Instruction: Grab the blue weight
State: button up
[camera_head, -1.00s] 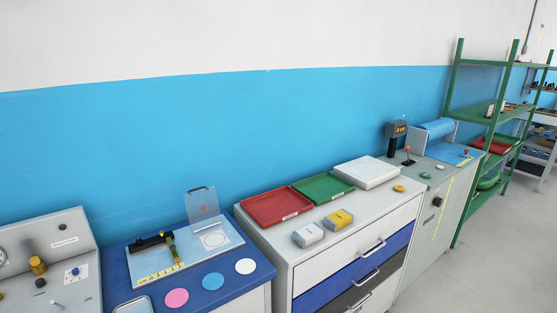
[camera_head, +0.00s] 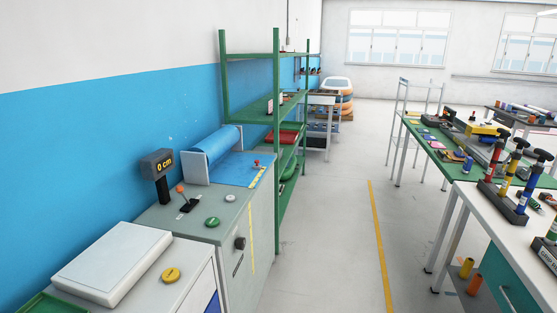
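I cannot make out a blue weight for certain in the head view. A small blue item (camera_head: 467,165) lies on the green-topped table (camera_head: 428,147) at the right, too small to identify. A blue-bodied upright tool (camera_head: 525,195) stands in a dark rack on the white table at the lower right, beside a yellow and a red one. My gripper is not in view, so its state is hidden.
A cabinet at the lower left bears a white slab (camera_head: 112,262) and a yellow disc (camera_head: 171,275). Behind it are a grey machine with a blue roll (camera_head: 210,147) and green shelves (camera_head: 250,53). Clear floor (camera_head: 335,235) runs between these and the right tables.

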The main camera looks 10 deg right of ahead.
aim_at(458, 154)
jog(key=i+l+z, duration=0.15)
jog(key=i+z, duration=0.25)
jog(key=i, duration=0.3)
jog(key=i+z, duration=0.4)
jog(key=i, duration=0.3)
jog(key=i+j, duration=0.15)
jog(key=i, duration=0.7)
jog(key=i+j+u, duration=0.15)
jog(key=i, duration=0.7)
jog(key=i+j+z, duration=0.15)
jog(key=i, duration=0.25)
